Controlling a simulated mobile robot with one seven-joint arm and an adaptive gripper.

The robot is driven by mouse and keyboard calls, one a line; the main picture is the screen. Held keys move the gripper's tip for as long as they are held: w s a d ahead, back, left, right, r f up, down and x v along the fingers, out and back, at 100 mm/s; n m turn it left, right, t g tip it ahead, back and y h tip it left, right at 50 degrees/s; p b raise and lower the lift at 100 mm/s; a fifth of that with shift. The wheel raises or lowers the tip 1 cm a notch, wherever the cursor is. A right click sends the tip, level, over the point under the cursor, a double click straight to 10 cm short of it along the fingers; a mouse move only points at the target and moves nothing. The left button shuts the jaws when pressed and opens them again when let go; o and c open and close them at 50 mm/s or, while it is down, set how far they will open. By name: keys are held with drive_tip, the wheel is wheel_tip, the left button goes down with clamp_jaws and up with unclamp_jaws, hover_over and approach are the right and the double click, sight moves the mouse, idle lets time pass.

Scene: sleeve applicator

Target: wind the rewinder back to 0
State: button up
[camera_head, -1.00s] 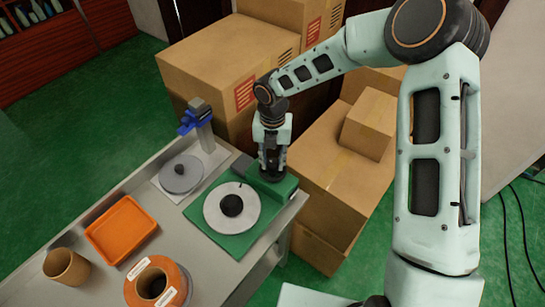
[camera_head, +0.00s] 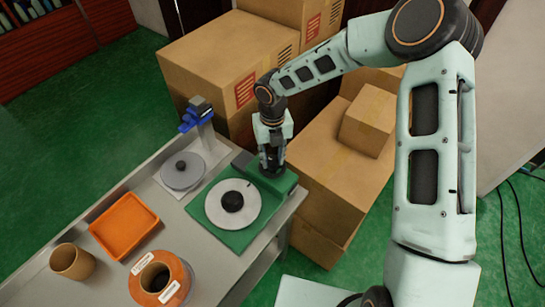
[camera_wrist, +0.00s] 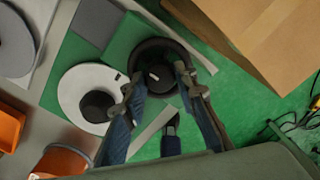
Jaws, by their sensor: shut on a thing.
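The rewinder is a green unit (camera_head: 218,233) at the table's right end. It carries a white disc (camera_head: 215,207) with a black hub (camera_head: 232,201). In the wrist view the white disc (camera_wrist: 70,90) lies left of my fingers, with a small dark mark near its rim. A round black knob (camera_wrist: 160,52) sits on the green unit beyond my fingertips. My gripper (camera_head: 271,172) points down at that knob, its fingers (camera_wrist: 160,76) shut on it on both sides. The gripper hides the knob in the head view. I cannot read any number.
An orange tray (camera_head: 124,226), a brown cup (camera_head: 72,262) and an orange roll (camera_head: 160,278) stand on the grey table. Cardboard boxes (camera_head: 335,170) crowd close behind and right of my gripper.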

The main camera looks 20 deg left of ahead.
sight(272, 160)
drive_tip(key=shift+w, duration=0.1)
drive_tip(key=o, duration=1.2)
drive_tip(key=shift+c, duration=0.2)
wheel_tip(272, 160, up, 12)
